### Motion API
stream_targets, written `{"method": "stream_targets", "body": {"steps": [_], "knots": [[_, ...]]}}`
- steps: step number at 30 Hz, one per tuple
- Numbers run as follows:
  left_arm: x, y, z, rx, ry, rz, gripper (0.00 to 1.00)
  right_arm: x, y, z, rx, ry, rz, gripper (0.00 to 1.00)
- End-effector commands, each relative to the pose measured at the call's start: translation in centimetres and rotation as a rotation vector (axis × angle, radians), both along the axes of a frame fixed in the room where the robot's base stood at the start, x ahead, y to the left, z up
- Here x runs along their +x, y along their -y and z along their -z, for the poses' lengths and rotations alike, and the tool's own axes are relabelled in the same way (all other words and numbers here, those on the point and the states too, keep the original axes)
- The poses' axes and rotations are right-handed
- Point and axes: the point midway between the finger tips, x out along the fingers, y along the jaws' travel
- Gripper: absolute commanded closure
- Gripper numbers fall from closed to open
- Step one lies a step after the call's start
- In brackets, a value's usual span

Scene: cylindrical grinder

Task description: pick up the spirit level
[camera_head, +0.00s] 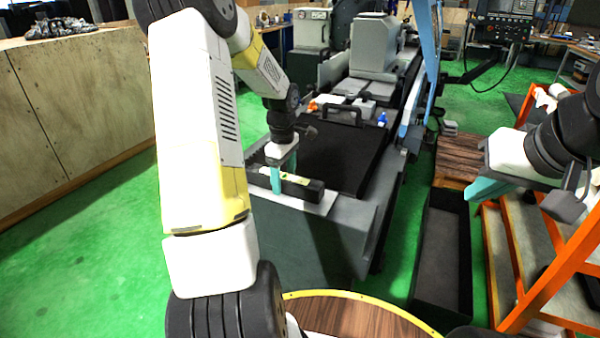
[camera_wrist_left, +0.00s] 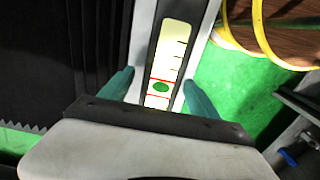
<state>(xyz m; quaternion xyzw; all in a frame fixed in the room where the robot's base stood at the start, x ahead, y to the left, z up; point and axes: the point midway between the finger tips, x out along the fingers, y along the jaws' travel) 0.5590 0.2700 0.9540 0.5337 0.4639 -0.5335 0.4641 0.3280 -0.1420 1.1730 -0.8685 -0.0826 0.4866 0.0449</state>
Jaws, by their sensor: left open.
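The spirit level (camera_head: 304,189) is a dark bar with a pale yellow-green vial window. It lies on the light ledge at the near end of the grinding machine. In the left wrist view the spirit level (camera_wrist_left: 172,55) runs up the picture, its vial showing a green bubble and red lines. My left gripper (camera_head: 276,182) points down at the level, its teal fingers open. In the left wrist view the fingers of my left gripper (camera_wrist_left: 158,83) stand on either side of the level, with gaps. My right gripper (camera_head: 480,189) hangs at the right, away from the level; its finger gap is unclear.
The grinder's black bellows cover (camera_head: 340,150) lies just behind the level. An orange-framed rack (camera_head: 545,280) stands below my right arm. A dark open bin (camera_head: 443,250) is on the floor between machine and rack. Green floor (camera_head: 95,240) is clear at left.

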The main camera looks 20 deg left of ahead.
Motion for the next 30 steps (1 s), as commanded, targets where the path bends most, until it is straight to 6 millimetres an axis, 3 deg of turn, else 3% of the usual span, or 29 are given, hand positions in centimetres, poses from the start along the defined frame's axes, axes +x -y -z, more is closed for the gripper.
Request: {"method": "stream_targets", "body": {"steps": [4, 15, 30], "knots": [[0.0, 0.0, -0.03, 0.0, 0.0, 0.0, 0.31, 0.0, 0.0, 0.0, 0.0, 0.0, 0.0, 1.0], [0.0, 0.0, -0.06, 0.0, 0.0, 0.0, 1.0, 0.0, 0.0, 0.0, 0.0, 0.0, 0.0, 1.0], [0.1, 0.0, -0.57, 0.001, 0.003, 0.0, 1.0, 0.0, 0.0, 0.0, 0.0, 0.0, 0.0, 1.0]]}}
